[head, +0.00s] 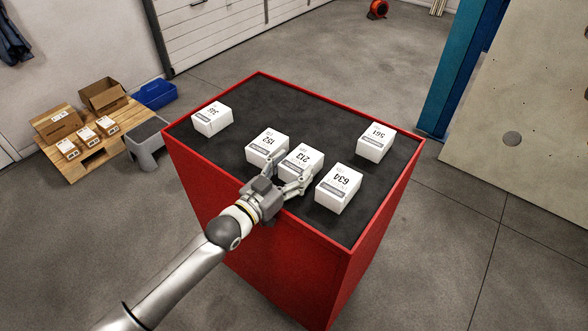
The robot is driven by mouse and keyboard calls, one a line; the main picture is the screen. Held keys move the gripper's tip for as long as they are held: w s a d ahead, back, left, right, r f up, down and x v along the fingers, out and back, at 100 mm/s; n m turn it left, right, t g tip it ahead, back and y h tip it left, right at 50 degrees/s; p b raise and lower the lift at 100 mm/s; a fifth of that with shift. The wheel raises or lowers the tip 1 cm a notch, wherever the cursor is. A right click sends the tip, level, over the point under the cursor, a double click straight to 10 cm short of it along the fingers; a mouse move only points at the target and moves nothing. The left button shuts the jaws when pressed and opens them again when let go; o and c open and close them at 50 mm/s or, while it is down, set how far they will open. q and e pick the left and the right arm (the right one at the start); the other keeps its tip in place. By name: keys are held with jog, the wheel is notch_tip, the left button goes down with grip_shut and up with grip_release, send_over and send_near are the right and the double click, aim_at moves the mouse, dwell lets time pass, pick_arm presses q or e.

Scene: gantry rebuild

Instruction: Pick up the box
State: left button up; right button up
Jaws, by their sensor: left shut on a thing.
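Several white boxes with printed numbers stand on the black top of a red cabinet (340,111). My left gripper (288,177) is at the box marked 213 (303,160), at the cabinet's near side, and is shut on it. The fingers hide the box's lower near part. I cannot tell whether the box is clear of the top. The box marked 152 (266,142) is close on its left, the box marked 634 (338,186) close on its right. The box marked 561 (376,141) is at the right, the box marked 346 (212,118) at the far left. My right gripper is out of view.
The cabinet top has a raised red rim. Its far middle is bare. A wooden pallet (88,154) with cardboard boxes, a grey step stool (147,143) and a blue bin (155,95) are on the floor at left. A blue post (456,75) stands at right.

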pick_arm(q)
jog(key=shift+r, duration=0.55)
jog(key=s+a+r+b, duration=0.1)
jog(key=s+a+r, duration=0.2)
jog(key=s+r, duration=0.3)
jog(key=s+a+r+b, duration=0.1)
jog(key=s+a+r, duration=0.2)
jog(key=s+r, duration=0.35)
jog(key=s+a+f+n+t+y, duration=0.2)
jog(key=a+f+n+t+y, duration=0.2)
jog(key=a+f+n+y, duration=0.55)
jog(key=s+a+m+y, duration=0.1)
jog(key=s+a+m, duration=0.1)
jog(key=s, duration=0.5)
jog(key=shift+s+f, duration=0.25)
jog(key=shift+f, duration=0.2)
jog(key=w+d+r+m+g+h, duration=0.4)
jog(key=w+d+r+m+h, duration=0.3)
jog(key=d, duration=0.5)
jog(key=shift+w+r+h, duration=1.1)
jog(key=shift+r+h, duration=0.15)
jog(key=shift+h, duration=0.5)
